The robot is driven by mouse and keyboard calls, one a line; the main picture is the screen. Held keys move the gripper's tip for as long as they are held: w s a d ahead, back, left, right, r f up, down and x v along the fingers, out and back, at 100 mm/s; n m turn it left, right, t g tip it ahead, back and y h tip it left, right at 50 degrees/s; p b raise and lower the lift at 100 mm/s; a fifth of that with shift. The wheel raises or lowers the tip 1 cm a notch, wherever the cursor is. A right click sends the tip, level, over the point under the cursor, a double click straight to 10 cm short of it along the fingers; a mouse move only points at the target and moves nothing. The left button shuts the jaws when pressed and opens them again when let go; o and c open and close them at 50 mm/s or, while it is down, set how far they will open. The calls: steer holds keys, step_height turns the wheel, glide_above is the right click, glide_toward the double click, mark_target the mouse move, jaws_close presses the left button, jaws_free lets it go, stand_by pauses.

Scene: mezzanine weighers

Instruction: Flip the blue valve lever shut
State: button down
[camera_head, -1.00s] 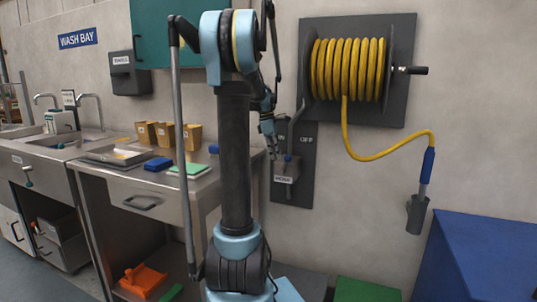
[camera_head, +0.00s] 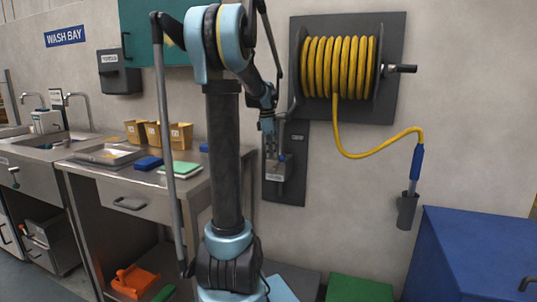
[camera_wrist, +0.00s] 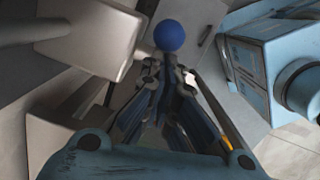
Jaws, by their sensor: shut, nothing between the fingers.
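The blue valve lever shows as a round blue ball knob (camera_wrist: 169,35) at the top middle of the wrist view. In the head view the knob is small beside my fingers, above a grey valve box (camera_head: 276,172) on a dark wall panel. My gripper (camera_wrist: 164,66) is shut and empty, with its fingertips just below the knob in the wrist view. In the head view my gripper (camera_head: 271,150) is in front of the panel, close to the knob. I cannot tell whether the fingers touch it. The lever's stem is mostly hidden.
A yellow hose reel (camera_head: 340,68) hangs above right, its nozzle in a grey holder (camera_head: 407,211). A steel table (camera_head: 138,185) with trays and boxes stands left. A blue chest (camera_head: 475,255) is at lower right.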

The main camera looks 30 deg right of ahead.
step_height(320, 180, up, 12)
steer(key=a, duration=0.1)
steer(key=shift+w+a, duration=0.25)
steer(key=shift+w, duration=0.2)
steer(key=s+a+f+m+t, duration=0.1)
steer(key=s+a+f+m, duration=0.2)
steer(key=a, duration=0.4)
steer(key=s+a+f, duration=0.4)
steer(key=a, duration=0.3)
steer(key=s+a+f+m+t, duration=0.1)
steer(key=s+a+f+m, duration=0.2)
steer(key=a, duration=0.4)
steer(key=s+a+f+m, duration=0.1)
steer(key=s+a+f, duration=0.3)
steer(key=s+f, duration=0.1)
steer(key=s+a+f+m+y, duration=0.1)
steer(key=s+a+f+m, duration=0.1)
steer(key=s+f, duration=0.3)
steer(key=s+a+f+m+t, duration=0.1)
steer(key=s+a+f, duration=0.4)
steer(key=f, duration=0.4)
steer(key=shift+a+f, duration=0.25)
steer(key=shift+a, duration=0.1)
